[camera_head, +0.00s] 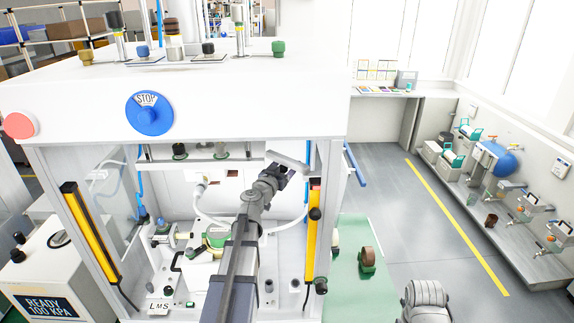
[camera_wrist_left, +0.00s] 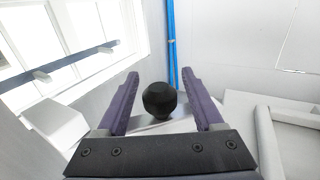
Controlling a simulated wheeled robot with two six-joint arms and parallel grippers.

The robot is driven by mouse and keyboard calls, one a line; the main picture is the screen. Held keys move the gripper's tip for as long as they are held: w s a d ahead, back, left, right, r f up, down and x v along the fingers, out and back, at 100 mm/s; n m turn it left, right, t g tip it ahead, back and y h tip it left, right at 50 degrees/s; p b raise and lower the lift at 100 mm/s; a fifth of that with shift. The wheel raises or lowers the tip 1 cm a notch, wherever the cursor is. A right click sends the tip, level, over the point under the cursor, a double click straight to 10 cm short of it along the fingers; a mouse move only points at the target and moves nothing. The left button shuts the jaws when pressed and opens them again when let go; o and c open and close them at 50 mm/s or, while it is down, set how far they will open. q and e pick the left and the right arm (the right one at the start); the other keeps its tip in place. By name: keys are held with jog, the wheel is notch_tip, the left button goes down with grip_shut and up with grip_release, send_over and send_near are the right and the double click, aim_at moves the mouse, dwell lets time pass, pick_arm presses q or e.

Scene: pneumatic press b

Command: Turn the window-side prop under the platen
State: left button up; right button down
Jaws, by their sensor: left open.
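My left gripper (camera_head: 280,172) reaches into the press from the front, under its top housing, near the right-hand, window-side post. In the left wrist view its two purple-grey fingers (camera_wrist_left: 160,98) are open. A round black knob (camera_wrist_left: 160,100) shows between them, with a gap on each side; whether the fingers reach past it I cannot tell. A light grey bar (camera_head: 288,160) lies just beyond the gripper in the head view; I cannot tell whether it is the prop. The platen (camera_head: 200,166) is partly visible under the housing. My right gripper is not in view.
Yellow light bars (camera_head: 90,232) flank the press opening, the right one (camera_head: 313,240) close to my arm. A blue STOP button (camera_head: 149,113) is on the housing. A fixture with green parts (camera_head: 215,237) stands below. A blue tube (camera_wrist_left: 171,40) runs behind the knob.

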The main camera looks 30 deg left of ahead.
pick_arm(q)
jog(key=shift+w, duration=0.1)
grip_shut()
dwell(0.5)
dwell(0.9)
